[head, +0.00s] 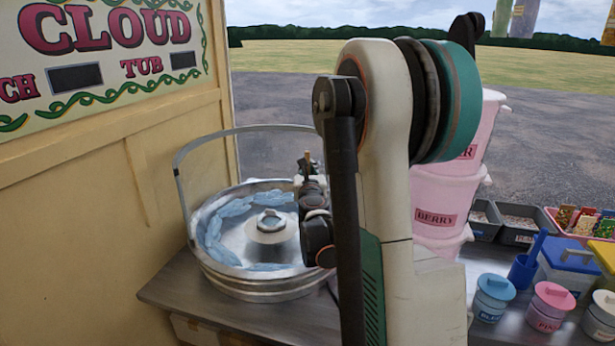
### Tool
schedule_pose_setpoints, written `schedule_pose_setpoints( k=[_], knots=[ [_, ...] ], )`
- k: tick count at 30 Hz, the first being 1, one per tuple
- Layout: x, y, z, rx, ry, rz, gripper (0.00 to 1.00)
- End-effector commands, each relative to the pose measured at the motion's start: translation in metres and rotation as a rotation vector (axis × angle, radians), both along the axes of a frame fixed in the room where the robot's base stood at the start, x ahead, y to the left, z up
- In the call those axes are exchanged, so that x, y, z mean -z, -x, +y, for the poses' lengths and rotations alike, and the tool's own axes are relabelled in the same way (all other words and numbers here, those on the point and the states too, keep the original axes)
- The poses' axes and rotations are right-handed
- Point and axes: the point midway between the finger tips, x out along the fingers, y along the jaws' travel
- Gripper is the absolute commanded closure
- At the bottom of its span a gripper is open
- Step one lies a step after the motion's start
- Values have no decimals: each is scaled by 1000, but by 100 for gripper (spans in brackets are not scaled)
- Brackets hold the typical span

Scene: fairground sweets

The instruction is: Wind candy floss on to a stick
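The candy floss machine is a round silver metal bowl (225,272) on the counter, left of my arm. Pale blue candy floss (215,235) lies in strands around the inside of its wall. A metal spinner head (270,222) stands in the middle. My gripper (307,162) is over the bowl's far right side, small and partly hidden by my own arm. A short brown tip, perhaps a stick end, shows at the gripper. I cannot tell whether the fingers are shut on it.
A clear curved guard (185,160) rises around the bowl's back. A cream sign wall (95,210) stands close on the left. Pink tubs (437,190) are stacked right of my arm. Lidded jars (492,298), a blue box (567,264) and trays (517,226) crowd the right counter.

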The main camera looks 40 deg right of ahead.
Motion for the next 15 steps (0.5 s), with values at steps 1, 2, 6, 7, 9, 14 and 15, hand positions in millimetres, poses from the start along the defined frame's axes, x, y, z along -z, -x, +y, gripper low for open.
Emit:
schedule_pose_setpoints(
  k=[1, 2, 6, 7, 9, 14, 15],
  knots=[
    [0, -7, -5, 0, 0, 0, 98],
    [0, -11, -7, 0, 0, 0, 98],
    [0, -31, -13, -2, 0, 0, 98],
    [0, -36, -14, -2, 0, 0, 98],
    [0, -47, -14, -1, 0, 0, 98],
    [0, -71, -16, -1, 0, 0, 98],
    [0, -77, -17, -1, 0, 0, 98]
  ],
)
